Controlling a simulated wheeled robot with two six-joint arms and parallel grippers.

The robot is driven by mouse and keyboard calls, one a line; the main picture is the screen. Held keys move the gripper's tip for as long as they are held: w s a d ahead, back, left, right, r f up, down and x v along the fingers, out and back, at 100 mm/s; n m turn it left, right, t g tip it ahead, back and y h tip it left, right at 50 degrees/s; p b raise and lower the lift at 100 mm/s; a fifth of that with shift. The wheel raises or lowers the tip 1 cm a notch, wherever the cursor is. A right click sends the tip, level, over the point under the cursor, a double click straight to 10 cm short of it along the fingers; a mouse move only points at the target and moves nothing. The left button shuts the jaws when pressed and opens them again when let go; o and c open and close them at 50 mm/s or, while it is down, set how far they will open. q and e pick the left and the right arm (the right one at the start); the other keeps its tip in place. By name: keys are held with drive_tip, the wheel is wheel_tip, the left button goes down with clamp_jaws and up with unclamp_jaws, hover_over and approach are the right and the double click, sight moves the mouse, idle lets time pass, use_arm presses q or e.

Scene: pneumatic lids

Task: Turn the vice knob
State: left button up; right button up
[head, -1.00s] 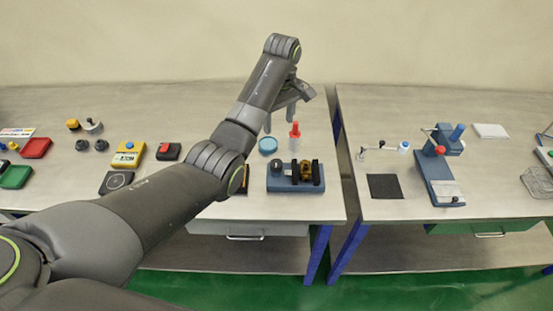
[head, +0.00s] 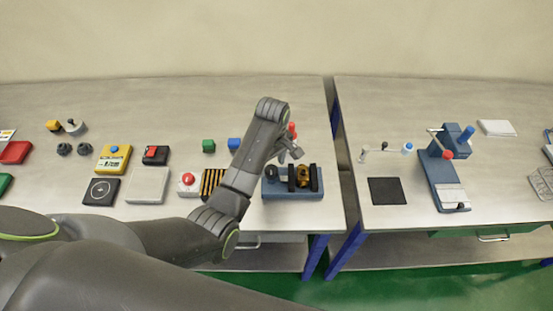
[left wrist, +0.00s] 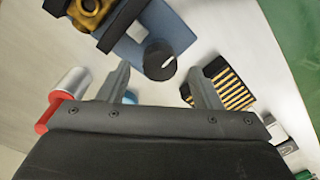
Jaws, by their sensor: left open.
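The vice has a blue base (head: 293,196) with black jaws and a brass-coloured part (head: 303,175) between them, on the bench in the head view. Its black round knob (head: 271,172) is at the left end of the base. In the left wrist view the knob (left wrist: 160,61) shows a white mark on its face. My left gripper (head: 290,152) is above and behind the vice in the head view. In the left wrist view the left gripper (left wrist: 158,72) is open and empty, with the knob between its fingertips in the picture; contact cannot be told. My right gripper is not in view.
A black-and-yellow striped block (head: 211,182) stands left of the vice, with a red-button box (head: 188,181) beside it. A red-topped object (head: 292,130) stands behind my gripper. A gap separates this bench from the right one, which holds a blue press (head: 441,180).

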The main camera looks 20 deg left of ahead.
use_arm(q)
drive_tip(key=shift+f, duration=0.55)
drive_tip(key=shift+d+f, duration=0.2)
drive_tip(key=shift+f, duration=0.1)
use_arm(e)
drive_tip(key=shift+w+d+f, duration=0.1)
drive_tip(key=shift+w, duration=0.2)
use_arm(q)
drive_tip(key=shift+a, duration=0.1)
drive_tip(key=shift+c, duration=0.2)
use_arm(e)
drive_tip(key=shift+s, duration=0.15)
use_arm(q)
drive_tip(key=shift+s, duration=0.1)
drive_tip(key=shift+c, duration=1.2)
drive_tip(key=c, duration=0.7)
